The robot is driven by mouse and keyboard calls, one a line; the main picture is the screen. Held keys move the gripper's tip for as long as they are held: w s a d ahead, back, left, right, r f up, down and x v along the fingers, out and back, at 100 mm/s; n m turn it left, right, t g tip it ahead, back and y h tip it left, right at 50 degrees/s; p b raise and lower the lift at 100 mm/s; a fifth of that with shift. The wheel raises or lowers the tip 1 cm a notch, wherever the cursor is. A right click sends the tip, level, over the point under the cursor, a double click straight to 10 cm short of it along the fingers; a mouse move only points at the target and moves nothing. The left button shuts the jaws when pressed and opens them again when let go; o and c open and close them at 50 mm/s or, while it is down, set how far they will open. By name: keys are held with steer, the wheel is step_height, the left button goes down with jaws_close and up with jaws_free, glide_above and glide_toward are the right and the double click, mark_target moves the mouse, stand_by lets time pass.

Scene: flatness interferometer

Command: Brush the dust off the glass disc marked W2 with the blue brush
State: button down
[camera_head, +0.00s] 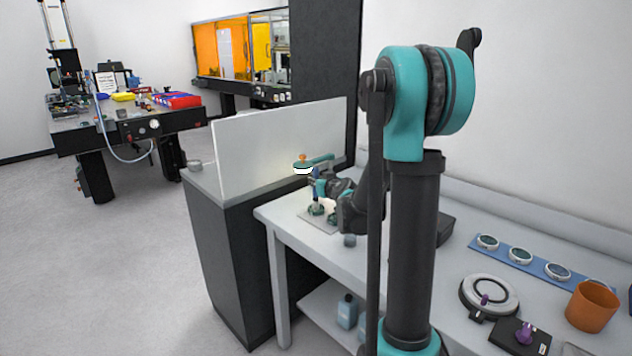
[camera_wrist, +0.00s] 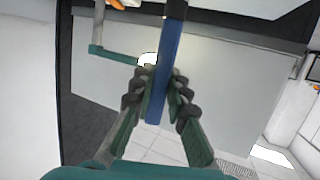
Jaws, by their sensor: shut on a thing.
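My gripper (camera_head: 322,187) reaches over the far left end of the white bench. In the wrist view my gripper (camera_wrist: 160,88) is shut on the blue brush (camera_wrist: 167,55), with its fingers on both sides of the handle. The blue brush (camera_head: 318,187) stands roughly upright above a pale plate (camera_head: 308,224). Small dark-green round things (camera_head: 316,209) lie on that plate below the brush; one may be a glass disc. Several glass discs (camera_head: 520,254) sit on a blue strip (camera_head: 505,259) at right. No marking is legible, so I cannot tell which is W2. The bristles and any dust are not clear.
A teal swing arm with an orange knob (camera_head: 303,158) stands close behind my gripper. A white panel (camera_head: 275,145) rises beyond the bench end. An orange cup (camera_head: 591,305), a round dark-rimmed device (camera_head: 488,297) and a black box with a purple knob (camera_head: 524,333) stand at right.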

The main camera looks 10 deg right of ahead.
steer(key=shift+s+r, duration=0.1)
steer(key=shift+r, duration=0.1)
stand_by(0.3)
steer(key=shift+r, duration=0.35)
steer(key=shift+w, duration=1.7)
steer(key=shift+f, duration=0.6)
steer(key=shift+s, duration=0.45)
steer(key=shift+s, duration=0.3)
steer(key=shift+s, duration=0.65)
